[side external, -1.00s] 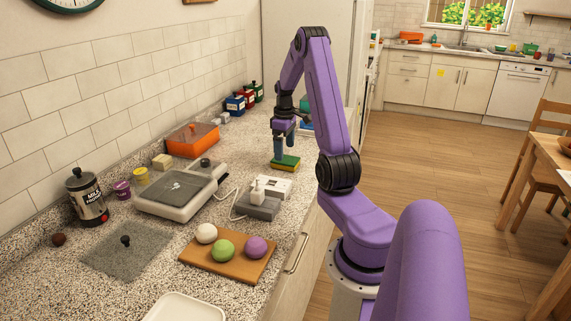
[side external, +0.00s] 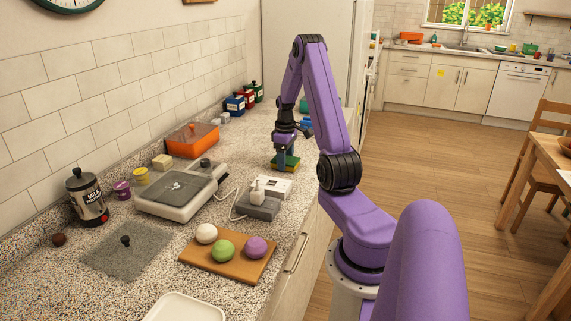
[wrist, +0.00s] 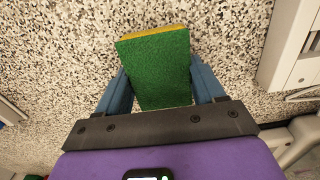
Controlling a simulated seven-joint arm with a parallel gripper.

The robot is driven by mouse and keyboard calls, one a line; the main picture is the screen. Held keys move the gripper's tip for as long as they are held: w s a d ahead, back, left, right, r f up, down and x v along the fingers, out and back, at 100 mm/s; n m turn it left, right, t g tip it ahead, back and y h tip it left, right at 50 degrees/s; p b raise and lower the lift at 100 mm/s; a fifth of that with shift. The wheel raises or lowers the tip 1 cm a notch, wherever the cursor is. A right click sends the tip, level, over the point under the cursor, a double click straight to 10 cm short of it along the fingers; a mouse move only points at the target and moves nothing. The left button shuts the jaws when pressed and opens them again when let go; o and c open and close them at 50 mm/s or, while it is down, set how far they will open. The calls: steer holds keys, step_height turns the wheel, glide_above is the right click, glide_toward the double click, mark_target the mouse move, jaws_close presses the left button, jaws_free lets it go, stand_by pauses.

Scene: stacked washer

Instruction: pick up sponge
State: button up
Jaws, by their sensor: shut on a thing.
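The sponge (side external: 284,164) is a flat block with a green top and a yellow underside. It lies on the speckled counter near its front edge in the side view. In the wrist view the sponge (wrist: 155,70) sits between the two blue fingers, its yellow edge showing at the far end. My gripper (side external: 285,162) points down at the sponge, and it also shows in the wrist view (wrist: 160,88), shut on the sponge with one finger along each side. I cannot tell any gap between the sponge and the counter.
A white and grey device (side external: 262,204) with a cable stands just in front of the sponge. A board (side external: 190,258) with several balls is nearer the camera. An orange box (side external: 192,139) and a scale-like appliance (side external: 170,206) stand to the left. Blue, red and green canisters (side external: 236,104) stand behind.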

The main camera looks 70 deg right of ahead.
steer(key=shift+r, duration=0.6)
steer(key=s+a+r, duration=0.8)
steer(key=a+r, duration=0.3)
steer(key=shift+s+r, duration=0.3)
steer(key=shift+r, duration=0.05)
